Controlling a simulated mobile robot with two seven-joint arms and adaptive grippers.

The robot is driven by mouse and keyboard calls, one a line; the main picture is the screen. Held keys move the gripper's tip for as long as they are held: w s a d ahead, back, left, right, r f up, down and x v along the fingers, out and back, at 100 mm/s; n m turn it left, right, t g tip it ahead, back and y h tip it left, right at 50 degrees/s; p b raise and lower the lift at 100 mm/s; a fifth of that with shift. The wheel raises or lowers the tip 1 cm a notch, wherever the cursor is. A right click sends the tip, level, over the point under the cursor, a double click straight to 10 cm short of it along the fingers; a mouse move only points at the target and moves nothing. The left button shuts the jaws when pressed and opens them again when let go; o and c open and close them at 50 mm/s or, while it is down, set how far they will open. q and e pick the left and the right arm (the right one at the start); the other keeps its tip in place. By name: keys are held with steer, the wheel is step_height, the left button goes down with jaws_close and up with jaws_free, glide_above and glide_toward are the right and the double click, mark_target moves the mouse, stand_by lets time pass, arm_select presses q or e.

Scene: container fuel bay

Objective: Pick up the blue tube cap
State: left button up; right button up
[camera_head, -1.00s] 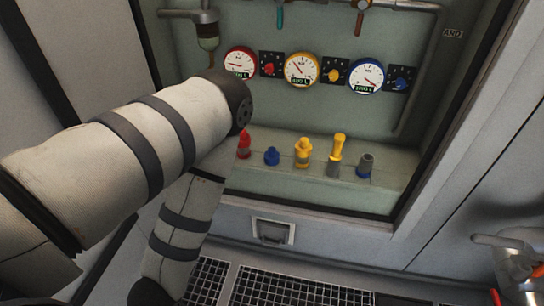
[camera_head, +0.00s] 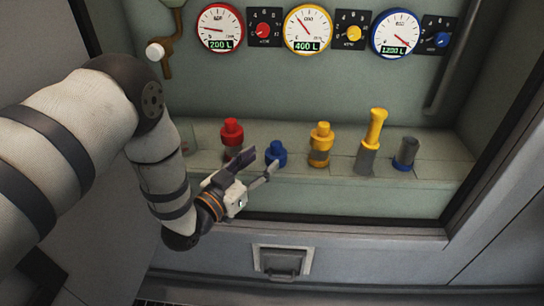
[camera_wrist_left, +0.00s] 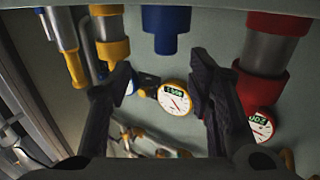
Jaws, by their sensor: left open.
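The blue tube cap (camera_head: 276,153) stands on the recessed shelf, between a red-capped tube and a yellow-capped tube. My left gripper (camera_head: 262,162) is open and empty just in front of the cap, its fingers spread and pointing towards it. In the left wrist view the blue cap (camera_wrist_left: 166,28) hangs at the top middle, in an inverted picture. There the two dark fingers of the left gripper (camera_wrist_left: 161,72) lie to either side below it, apart from it. My right gripper is in neither current view.
On the shelf (camera_head: 345,190) stand a red-capped tube (camera_head: 232,134) left of the cap, a yellow-capped tube (camera_head: 320,145) right of it, then a tall yellow-topped tube (camera_head: 372,135) and a grey piece with a blue base (camera_head: 405,153). Gauges line the back wall.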

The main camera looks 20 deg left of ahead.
mark_target(273, 149)
arm_select(q)
steer(key=b+x, duration=0.1)
steer(key=x, duration=0.4)
steer(key=f+b+x, duration=0.1)
steer(key=x, duration=0.2)
steer(key=shift+a+b, duration=0.3)
steer(key=shift+a, duration=0.1)
steer(key=shift+w+r, duration=0.1)
steer(key=c, duration=1)
